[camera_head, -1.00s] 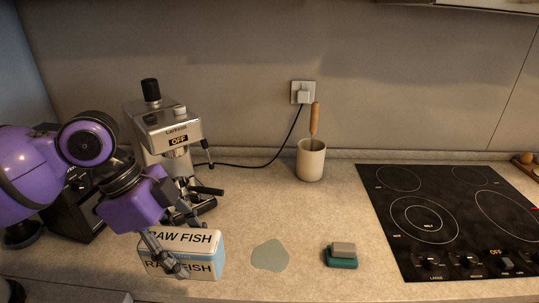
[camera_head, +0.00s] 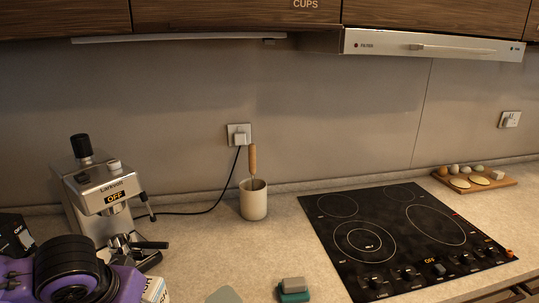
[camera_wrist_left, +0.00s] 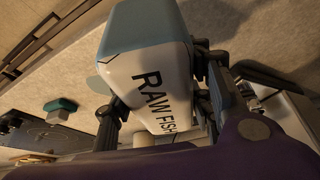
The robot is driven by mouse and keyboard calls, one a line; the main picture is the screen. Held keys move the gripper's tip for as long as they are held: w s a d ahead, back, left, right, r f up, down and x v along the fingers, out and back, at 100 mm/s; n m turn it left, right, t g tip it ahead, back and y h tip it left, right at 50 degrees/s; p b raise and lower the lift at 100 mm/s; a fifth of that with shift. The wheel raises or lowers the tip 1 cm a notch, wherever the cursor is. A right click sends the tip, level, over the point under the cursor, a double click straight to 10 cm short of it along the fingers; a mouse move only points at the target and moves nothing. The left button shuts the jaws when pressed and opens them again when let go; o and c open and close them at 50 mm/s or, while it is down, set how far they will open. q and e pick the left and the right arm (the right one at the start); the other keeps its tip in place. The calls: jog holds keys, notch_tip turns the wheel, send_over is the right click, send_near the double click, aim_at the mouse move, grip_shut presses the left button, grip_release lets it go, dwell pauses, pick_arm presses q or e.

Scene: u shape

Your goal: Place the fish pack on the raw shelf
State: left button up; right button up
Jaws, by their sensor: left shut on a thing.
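The fish pack is a white and light blue box lettered "RAW FISH" (camera_wrist_left: 150,65). It fills the upper middle of the left wrist view, tilted, between the fingers of my left gripper (camera_wrist_left: 165,105), which is shut on it. In the head view only a small white corner of the pack (camera_head: 155,290) shows at the bottom left, beside my purple left arm; the fingers are hidden there. The raw shelf cannot be made out in these frames. My right gripper is not in view.
A coffee machine (camera_head: 103,200) stands close to my left arm. A utensil pot (camera_head: 254,203), a sponge (camera_head: 293,289) and a grey-green patch (camera_head: 224,295) are on the counter. The cooktop (camera_head: 395,240) and a food board (camera_head: 473,181) lie right. Wooden cabinets (camera_head: 230,15) hang above.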

pick_arm(q)
jog(key=w+d+r+p, duration=0.1)
jog(key=w+d+r, duration=0.5)
jog(key=d, duration=0.4)
jog(key=shift+r+p, duration=0.35)
jog(key=shift+r, duration=0.05)
jog(key=shift+s+d+f, duration=0.1)
jog(key=shift+s, duration=0.05)
